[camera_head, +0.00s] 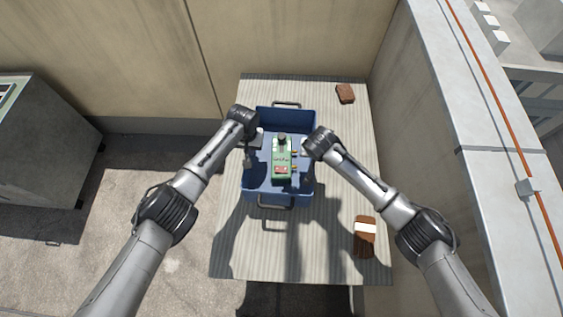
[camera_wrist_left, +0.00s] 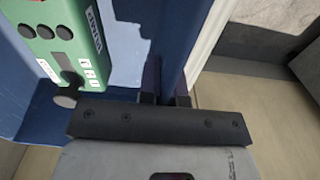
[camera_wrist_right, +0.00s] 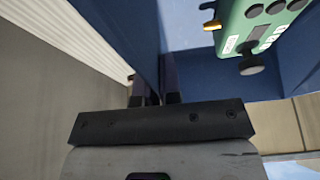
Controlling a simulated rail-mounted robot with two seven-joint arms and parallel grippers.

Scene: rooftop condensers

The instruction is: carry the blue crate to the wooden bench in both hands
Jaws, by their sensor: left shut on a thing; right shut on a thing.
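The blue crate (camera_head: 292,117) is over the pale, ribbed bench (camera_head: 346,150), towards its left side. I cannot tell whether it rests on the bench or hangs just above it. It looks level and holds a green box with dark knobs (camera_head: 283,157). My left gripper (camera_head: 250,150) is shut on the crate's left wall, and its fingers straddle that wall in the left wrist view (camera_wrist_left: 167,92). My right gripper (camera_head: 308,158) is shut on the opposite wall, as the right wrist view shows (camera_wrist_right: 153,92). The fingertips are partly hidden.
A brown block (camera_head: 345,93) lies at the bench's back right. A brown thing with a white band (camera_head: 364,228) lies at its front right. Walls stand behind and at the right. A grey unit (camera_head: 45,150) stands on the left. The bench's middle front is clear.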

